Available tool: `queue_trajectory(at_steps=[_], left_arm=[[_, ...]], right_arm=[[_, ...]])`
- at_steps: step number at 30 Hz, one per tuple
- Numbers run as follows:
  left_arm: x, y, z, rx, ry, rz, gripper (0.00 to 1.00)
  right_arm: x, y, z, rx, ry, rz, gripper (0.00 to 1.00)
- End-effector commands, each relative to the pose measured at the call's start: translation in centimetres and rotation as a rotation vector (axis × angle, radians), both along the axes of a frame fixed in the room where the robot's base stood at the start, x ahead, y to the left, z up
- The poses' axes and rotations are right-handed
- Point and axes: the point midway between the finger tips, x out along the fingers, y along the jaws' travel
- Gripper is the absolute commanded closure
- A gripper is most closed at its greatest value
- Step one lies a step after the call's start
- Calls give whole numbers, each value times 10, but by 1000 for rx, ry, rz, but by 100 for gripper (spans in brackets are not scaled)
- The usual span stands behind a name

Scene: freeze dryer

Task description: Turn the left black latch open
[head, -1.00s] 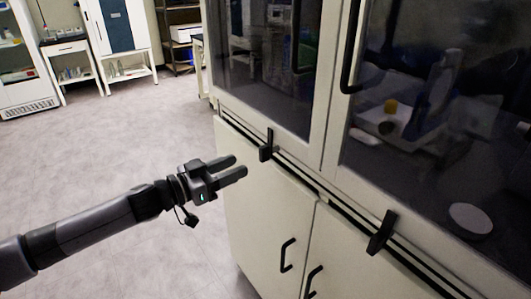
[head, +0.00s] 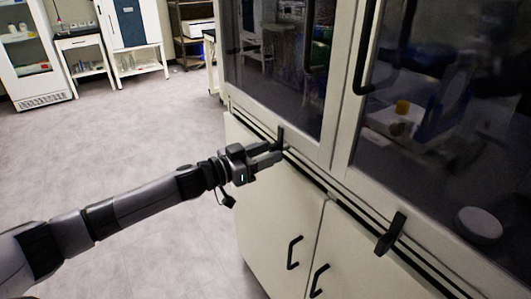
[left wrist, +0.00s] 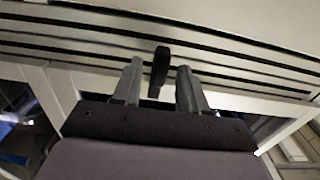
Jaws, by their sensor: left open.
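The left black latch (head: 280,138) stands upright on the cabinet's front rail, below the left glass door. It also shows in the left wrist view (left wrist: 160,68), between the two fingers. My left gripper (head: 276,152) is open, with its fingers at the latch, one on each side of it. The wrist view shows a gap between the latch and each finger. In the head view the fingers hide the lower part of the latch. The right black latch (head: 391,234) is tilted on the same rail, farther right. My right gripper is not in view.
The cabinet has glass upper doors (head: 440,120) with black handles (head: 366,60) and pale lower doors (head: 272,215) with black handles (head: 293,252). Open floor (head: 120,150) lies to the left. A white fridge (head: 35,60) and benches stand at the back.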

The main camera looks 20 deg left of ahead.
Motion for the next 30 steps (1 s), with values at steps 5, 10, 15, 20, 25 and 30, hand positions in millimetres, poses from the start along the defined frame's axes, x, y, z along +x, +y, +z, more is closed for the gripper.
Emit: queue_trajectory(at_steps=[5,10,15,20,25,30], left_arm=[[0,0,0,0,0,0,100],[0,0,0,1,-1,0,100],[0,0,1,21,-16,0,100],[-1,0,1,73,-58,0,100],[-1,-1,2,170,-134,0,100],[-1,-1,1,295,-231,1,100]], right_arm=[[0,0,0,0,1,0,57],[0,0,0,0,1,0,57],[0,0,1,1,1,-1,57],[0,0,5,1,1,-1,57],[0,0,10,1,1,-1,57],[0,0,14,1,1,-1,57]])
